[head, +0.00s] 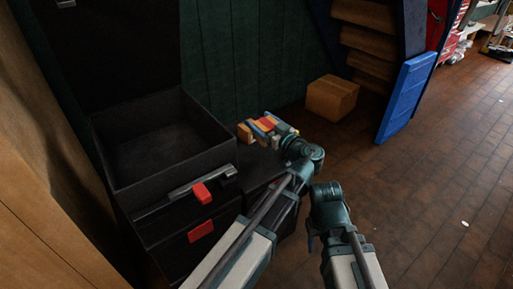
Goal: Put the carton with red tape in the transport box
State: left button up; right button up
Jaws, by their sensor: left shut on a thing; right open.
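The transport box appears to be the black open box (208,158) at the left, with its lid raised behind it and its inside looking empty. To its right is a tight group of small cartons with red, blue, yellow and tan surfaces. A red-marked carton (268,122) is in this group, at the tip of my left gripper (277,131). My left gripper is shut on a small carton there; the fingers and the exact grip are hard to make out. My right gripper (326,196) is open, lower and to the right, with its fingertips mostly hidden.
A larger plain cardboard box (332,97) is on the floor behind, near wooden steps (365,42) and a blue panel (406,97).

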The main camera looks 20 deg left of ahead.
pick_arm(q)
notch_tip(320, 180, down, 6)
jog(key=b, duration=0.4)
jog(key=shift+r+b, duration=0.25)
jog(key=shift+b, duration=0.1)
jog(key=shift+f, duration=0.1)
notch_tip(320, 180, down, 4)
jog(key=b, duration=0.3)
jog(key=shift+r+b, duration=0.25)
jog(key=shift+b, duration=0.1)
jog(key=shift+f, duration=0.15)
jog(key=o, duration=1.4)
jog(key=shift+r, duration=0.2)
jog(key=shift+s, duration=0.1)
